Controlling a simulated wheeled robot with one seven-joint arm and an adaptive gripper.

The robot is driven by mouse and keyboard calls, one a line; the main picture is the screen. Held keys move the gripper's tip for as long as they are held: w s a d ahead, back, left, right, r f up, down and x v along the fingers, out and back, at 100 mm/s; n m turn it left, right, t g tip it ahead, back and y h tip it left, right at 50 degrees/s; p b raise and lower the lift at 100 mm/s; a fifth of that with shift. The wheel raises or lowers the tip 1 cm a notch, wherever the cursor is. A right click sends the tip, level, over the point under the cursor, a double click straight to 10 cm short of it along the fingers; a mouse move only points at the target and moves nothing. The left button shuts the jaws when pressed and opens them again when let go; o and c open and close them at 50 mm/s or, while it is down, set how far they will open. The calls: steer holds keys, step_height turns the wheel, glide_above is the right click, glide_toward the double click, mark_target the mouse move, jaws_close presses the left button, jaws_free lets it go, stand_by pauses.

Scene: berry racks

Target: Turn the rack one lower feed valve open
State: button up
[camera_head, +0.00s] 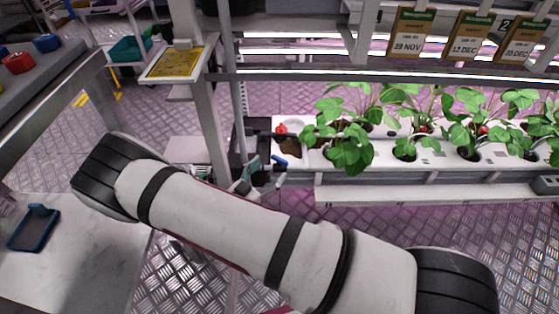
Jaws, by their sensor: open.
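A small blue lever (279,160) shows at the front left end of the lower white planting trough, near a dark box. A red knob (281,129) sits a little behind it. I cannot tell for sure which of them is the lower feed valve. My gripper (264,180) is small in view, just below and left of the blue lever, partly hidden behind my arm. Its fingers look apart and empty. I cannot tell whether they touch the lever.
The white trough (350,178) holds several leafy strawberry plants. A metal post with a yellow sign (174,63) stands left of the valve area. A bench (75,262) with a blue tray (34,228) is at lower left. Dated tags (409,32) hang above.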

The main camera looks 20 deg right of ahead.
mark_target(279, 160)
steer(key=b+x, duration=0.1)
steer(key=x, duration=0.5)
steer(key=shift+w+d, duration=0.1)
steer(key=shift+d, duration=0.1)
steer(key=c, duration=1.2)
